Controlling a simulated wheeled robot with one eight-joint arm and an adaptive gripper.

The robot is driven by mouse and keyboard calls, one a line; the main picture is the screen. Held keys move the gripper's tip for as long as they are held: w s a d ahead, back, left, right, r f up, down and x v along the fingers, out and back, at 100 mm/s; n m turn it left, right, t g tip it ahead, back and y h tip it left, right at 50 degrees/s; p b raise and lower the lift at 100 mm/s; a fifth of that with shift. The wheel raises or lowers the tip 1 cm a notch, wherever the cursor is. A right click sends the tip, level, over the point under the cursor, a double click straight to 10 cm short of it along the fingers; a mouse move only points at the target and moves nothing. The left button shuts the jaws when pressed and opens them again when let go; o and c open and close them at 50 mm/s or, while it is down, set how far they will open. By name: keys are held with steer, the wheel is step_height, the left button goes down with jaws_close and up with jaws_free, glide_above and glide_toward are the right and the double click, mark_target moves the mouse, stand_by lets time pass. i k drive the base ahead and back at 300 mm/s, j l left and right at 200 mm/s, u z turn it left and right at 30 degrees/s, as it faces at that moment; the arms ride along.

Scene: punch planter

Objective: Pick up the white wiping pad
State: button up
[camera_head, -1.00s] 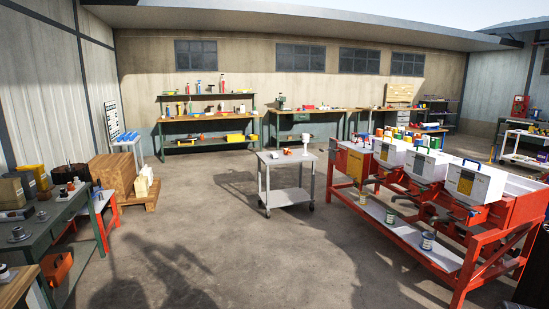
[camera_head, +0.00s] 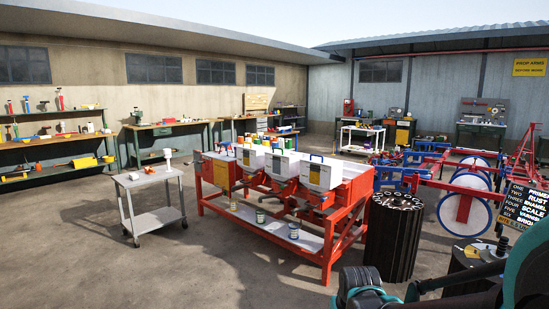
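I cannot make out a white wiping pad for certain at this distance. The grey wheeled cart (camera_head: 130,180) at left carries a small white upright item (camera_head: 168,159) and a low, pale item with an orange-brown part (camera_head: 149,170). Several small white shapes on the benches are too small to identify. Parts of my black and teal arm show at the bottom right, but the fingers of my gripper are not visible.
A red bench frame (camera_head: 333,222) with white hoppers stands in the middle. A dark ribbed drum (camera_head: 394,238) is to its right, beside red and blue machinery with a large wheel (camera_head: 467,205). Workbenches line the back wall. Open concrete floor lies in the foreground.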

mark_target(133, 176)
steer(key=i+j+u, duration=0.5)
steer(key=i, duration=0.2)
steer(key=i+j+u, duration=0.35)
steer(key=i, duration=0.5)
steer(key=i+u, duration=0.3)
steer(key=i, duration=2.45)
steer(key=i+z, duration=0.2)
steer(key=i, duration=0.35)
steer(key=i+j+z, duration=0.15)
steer(key=i, duration=0.35)
steer(key=i+j+z, duration=0.2)
steer(key=i, duration=0.3)
steer(key=i+j+z, duration=0.15)
steer(key=i+j, duration=0.15)
steer(key=i, duration=0.2)
